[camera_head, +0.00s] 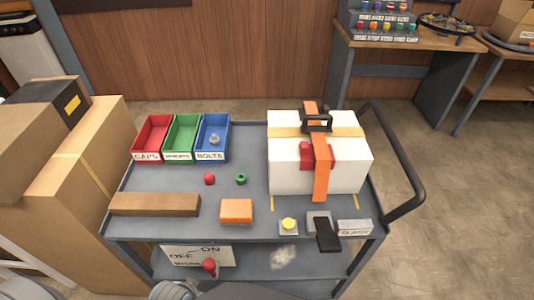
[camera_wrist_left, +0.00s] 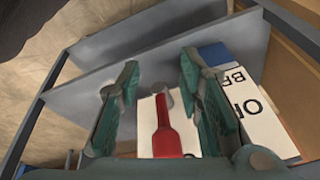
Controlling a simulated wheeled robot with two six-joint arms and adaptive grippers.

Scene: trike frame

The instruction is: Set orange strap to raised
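The orange strap (camera_head: 321,165) runs over the top of a white box (camera_head: 285,165) and down its front face, with its lower end near the cart top. A black buckle (camera_head: 317,121) sits on it at the box top, and a red block (camera_head: 306,155) is beside it. My left gripper (camera_wrist_left: 159,63) is open in the left wrist view, its green fingers on either side of a red lever handle (camera_wrist_left: 163,130) on a white panel. I cannot tell whether they touch it. The red handle also shows in the head view (camera_head: 209,266), below the cart top. My right gripper is not in view.
The grey cart (camera_head: 150,228) holds red, green and blue bins (camera_head: 213,140), a brown bar (camera_head: 154,204), an orange block (camera_head: 236,211), a yellow button (camera_head: 288,224) and a black lever (camera_head: 327,236) by a "SLACK" label. Cardboard boxes (camera_head: 85,165) stand left; a black handle (camera_head: 412,165) curves right.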

